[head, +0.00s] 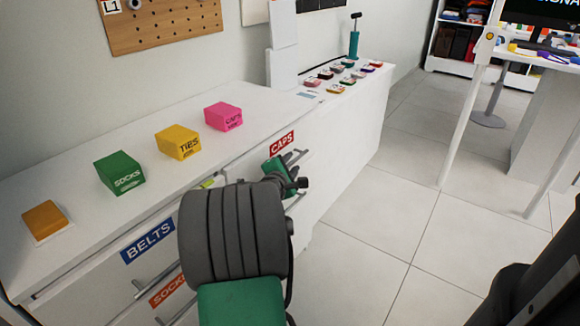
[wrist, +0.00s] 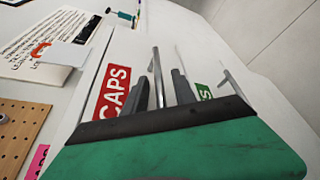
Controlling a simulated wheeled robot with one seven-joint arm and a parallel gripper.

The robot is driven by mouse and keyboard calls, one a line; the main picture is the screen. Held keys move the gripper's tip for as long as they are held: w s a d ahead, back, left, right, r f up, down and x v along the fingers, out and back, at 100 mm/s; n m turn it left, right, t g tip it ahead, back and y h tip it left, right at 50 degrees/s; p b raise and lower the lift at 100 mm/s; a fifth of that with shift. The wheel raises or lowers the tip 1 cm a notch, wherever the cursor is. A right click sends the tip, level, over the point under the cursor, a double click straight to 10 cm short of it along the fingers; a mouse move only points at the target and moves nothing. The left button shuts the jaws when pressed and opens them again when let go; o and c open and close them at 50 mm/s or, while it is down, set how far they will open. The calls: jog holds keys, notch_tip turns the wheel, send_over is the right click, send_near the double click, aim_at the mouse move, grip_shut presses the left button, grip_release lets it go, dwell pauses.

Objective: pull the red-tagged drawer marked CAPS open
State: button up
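The red CAPS tag (head: 282,142) is on the upper right drawer front of the white cabinet. It also shows large in the wrist view (wrist: 112,91), left of the fingers. The drawer's metal bar handle (head: 297,157) is just beyond my gripper (head: 298,184), which the arm partly hides in the head view. In the wrist view, my gripper (wrist: 162,92) has its two dark fingers apart, with the handle (wrist: 158,70) between them. Gaps show beside the bar, so the fingers do not look closed on it. The drawer looks shut.
A blue BELTS tag (head: 147,242) and a red SOCKS tag (head: 167,291) mark other drawers. A green tag (wrist: 205,95) lies right of the fingers. Pink (head: 223,116), yellow (head: 178,142) and green (head: 119,173) boxes stand on top. Floor to the right is clear.

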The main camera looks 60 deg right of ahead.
jog(key=shift+c, duration=0.3)
jog(key=shift+a, duration=0.1)
grip_shut()
dwell(0.9)
